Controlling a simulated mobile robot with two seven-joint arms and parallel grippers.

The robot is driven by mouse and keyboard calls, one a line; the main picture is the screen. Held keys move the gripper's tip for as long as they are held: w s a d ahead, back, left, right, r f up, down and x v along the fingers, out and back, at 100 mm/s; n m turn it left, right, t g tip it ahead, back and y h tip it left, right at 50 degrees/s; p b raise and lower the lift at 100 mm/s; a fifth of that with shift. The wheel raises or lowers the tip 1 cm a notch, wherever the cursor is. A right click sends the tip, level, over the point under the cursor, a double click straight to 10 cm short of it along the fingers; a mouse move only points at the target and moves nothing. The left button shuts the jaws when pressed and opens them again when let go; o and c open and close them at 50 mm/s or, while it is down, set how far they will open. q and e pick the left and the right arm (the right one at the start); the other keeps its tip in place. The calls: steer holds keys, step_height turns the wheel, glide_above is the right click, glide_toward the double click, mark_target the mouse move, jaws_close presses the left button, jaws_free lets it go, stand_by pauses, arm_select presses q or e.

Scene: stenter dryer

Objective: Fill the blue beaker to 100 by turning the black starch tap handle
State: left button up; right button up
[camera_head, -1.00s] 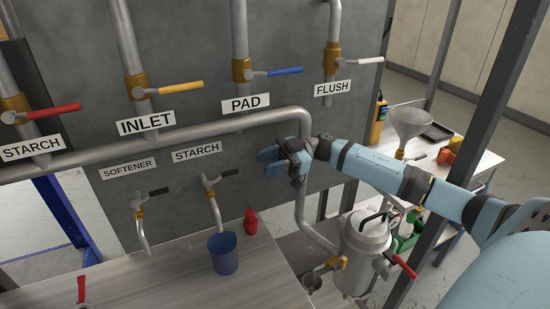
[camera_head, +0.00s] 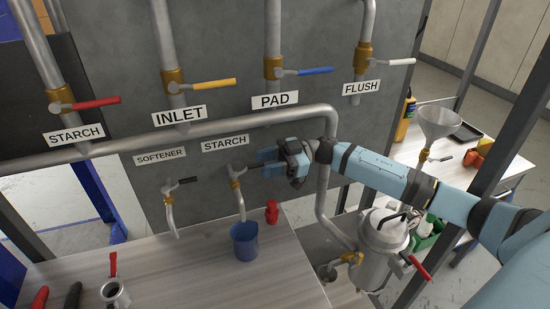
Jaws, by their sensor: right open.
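The blue beaker (camera_head: 245,244) stands upright on the wooden table, below the spout of the small starch tap (camera_head: 237,184). Its fill level cannot be read. The tap's black handle (camera_head: 252,168) points right, under the lower STARCH label (camera_head: 225,143). My right gripper (camera_head: 268,163) is open, its blue fingers pointing left at the handle's right end. The fingers overlap the handle's end in the picture; I cannot tell whether they touch it or straddle it. My left gripper is not in view.
The softener tap (camera_head: 171,196) with its own black handle is to the left. A red object (camera_head: 272,211) stands right of the beaker. Large pipes with coloured handles run above. A metal vessel (camera_head: 382,247) stands at the right, below my right arm.

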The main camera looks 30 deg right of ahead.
mark_target(252, 167)
steer(key=shift+p+x, duration=0.7)
steer(key=shift+x, duration=0.8)
steer(key=shift+a, duration=0.4)
steer(key=shift+c, duration=0.5)
jaws_close()
